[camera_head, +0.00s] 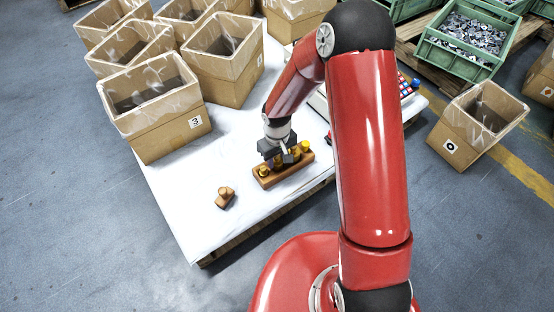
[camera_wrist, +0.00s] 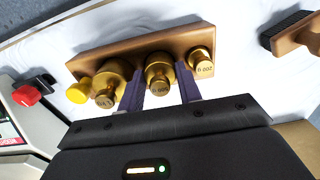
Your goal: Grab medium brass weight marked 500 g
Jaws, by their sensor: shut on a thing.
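A wooden block (camera_wrist: 140,50) holds a row of brass weights; it also shows on the white table in the head view (camera_head: 285,176). The middle weight (camera_wrist: 158,74), its marking upside down and reading like 500 g, stands between my two fingers. My gripper (camera_wrist: 160,88) is shut on it, one finger on each side. A larger brass weight (camera_wrist: 109,90) is to its left and a smaller one (camera_wrist: 201,62), reading like 200 g, to its right. The weight appears to be still at the block; its lower end is partly hidden. In the head view my gripper (camera_head: 280,151) hides part of the row.
A yellow round piece (camera_wrist: 78,91) sits at the block's left end. A red knob (camera_wrist: 27,95) and a pale device lie farther left. A wooden brush (camera_wrist: 299,36) lies to the right.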

